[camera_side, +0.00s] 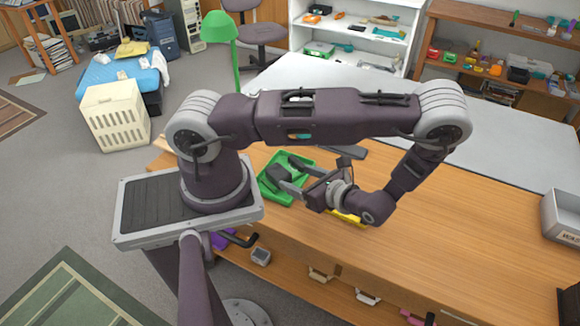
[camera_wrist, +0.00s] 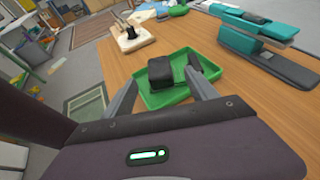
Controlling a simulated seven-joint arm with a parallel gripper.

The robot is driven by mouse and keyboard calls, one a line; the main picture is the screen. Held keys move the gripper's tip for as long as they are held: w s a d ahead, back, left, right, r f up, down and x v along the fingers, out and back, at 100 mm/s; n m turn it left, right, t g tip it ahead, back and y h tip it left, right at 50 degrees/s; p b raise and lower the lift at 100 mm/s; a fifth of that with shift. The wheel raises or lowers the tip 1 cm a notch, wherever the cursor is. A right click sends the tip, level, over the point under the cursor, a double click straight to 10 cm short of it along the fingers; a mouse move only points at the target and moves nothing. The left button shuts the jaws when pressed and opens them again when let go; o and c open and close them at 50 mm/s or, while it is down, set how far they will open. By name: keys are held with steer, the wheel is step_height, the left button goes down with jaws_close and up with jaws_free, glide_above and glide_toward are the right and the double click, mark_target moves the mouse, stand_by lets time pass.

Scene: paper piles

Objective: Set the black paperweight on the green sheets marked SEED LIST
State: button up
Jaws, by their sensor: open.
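A dark, blocky object that looks like the black paperweight (camera_wrist: 160,72) sits in a shallow green tray (camera_wrist: 181,95) in the wrist view. My gripper (camera_wrist: 163,77) is open, with one finger on each side of the block; I cannot tell whether either touches it. In the side view my gripper (camera_side: 293,174) hangs low over the green tray (camera_side: 270,194), with the dark block (camera_side: 278,173) by its fingers. No green sheets with a readable SEED LIST mark can be made out; my arm hides part of the bench.
The tray stands on a wooden bench (camera_side: 450,235). Teal and grey items (camera_wrist: 275,70) lie right of the tray in the wrist view. A light board with a dark object (camera_wrist: 128,38) lies behind it.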

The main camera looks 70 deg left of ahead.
steer(key=w+d+r+n+t+h, duration=0.1)
steer(key=d+r+n+h, duration=0.35)
steer(key=r, duration=0.45)
steer(key=w+d+r+n+t+h, duration=0.2)
steer(key=d+r+n+h, duration=0.25)
steer(key=r, duration=0.45)
steer(key=s+d+r+n+t+h, duration=0.1)
steer(key=s+d+r+n+t, duration=0.1)
steer(key=s+r+t, duration=0.2)
steer(key=s+d+r+n+t+h, duration=0.2)
steer(key=s+d+r+t, duration=0.1)
steer(key=r, duration=0.7)
steer(key=shift+s+d+t, duration=0.3)
steer(key=shift+s+t, duration=0.1)
steer(key=shift+s, duration=0.2)
